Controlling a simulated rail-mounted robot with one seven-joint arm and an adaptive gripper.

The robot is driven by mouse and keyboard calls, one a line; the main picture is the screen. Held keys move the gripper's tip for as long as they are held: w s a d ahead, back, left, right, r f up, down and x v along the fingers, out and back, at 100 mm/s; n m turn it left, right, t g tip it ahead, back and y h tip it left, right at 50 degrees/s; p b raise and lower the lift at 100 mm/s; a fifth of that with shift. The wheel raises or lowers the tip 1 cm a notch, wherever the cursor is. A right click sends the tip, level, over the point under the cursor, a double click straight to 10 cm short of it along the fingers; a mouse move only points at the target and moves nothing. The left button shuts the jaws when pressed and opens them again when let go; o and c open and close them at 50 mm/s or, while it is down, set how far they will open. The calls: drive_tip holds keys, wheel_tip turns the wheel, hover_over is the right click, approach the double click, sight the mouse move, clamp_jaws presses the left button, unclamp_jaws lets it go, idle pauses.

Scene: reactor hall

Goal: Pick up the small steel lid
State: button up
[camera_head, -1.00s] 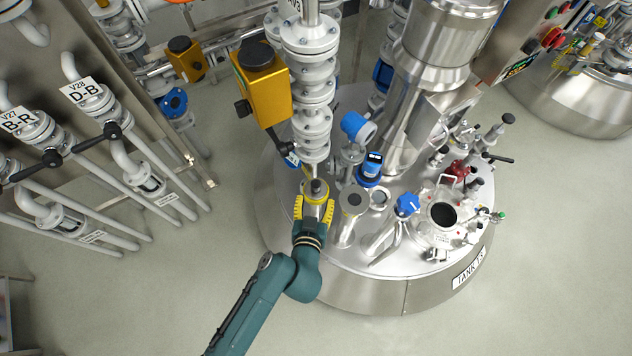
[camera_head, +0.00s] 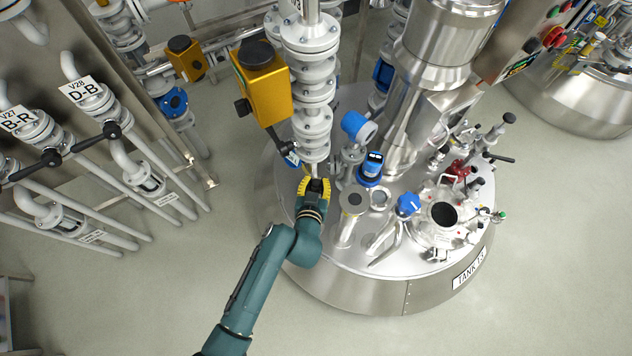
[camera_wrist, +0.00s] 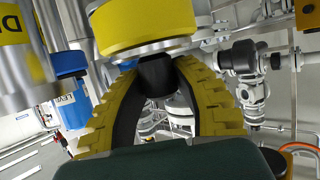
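My gripper (camera_head: 315,183), with two yellow ribbed fingers, is above the rear left of the tank top in the head view. In the wrist view my gripper (camera_wrist: 160,68) has its fingers curving inward at the tips, one on each side of a dark blocky piece (camera_wrist: 157,75). I cannot tell whether they press on it. A yellow-banded round part with a steel lower rim (camera_wrist: 145,30) is just beyond the fingertips. I cannot pick out the small steel lid with certainty; my gripper may hide it in the head view.
A white flanged pipe stack (camera_head: 310,85) and a yellow box (camera_head: 262,90) stand close behind my gripper. A steel port cylinder (camera_head: 350,222), a blue-capped device (camera_head: 372,168) and a blue knob (camera_head: 408,204) are to its right. The floor (camera_head: 150,290) at the left front is clear.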

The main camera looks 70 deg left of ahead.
clamp_jaws()
drive_tip(key=shift+r, duration=0.1)
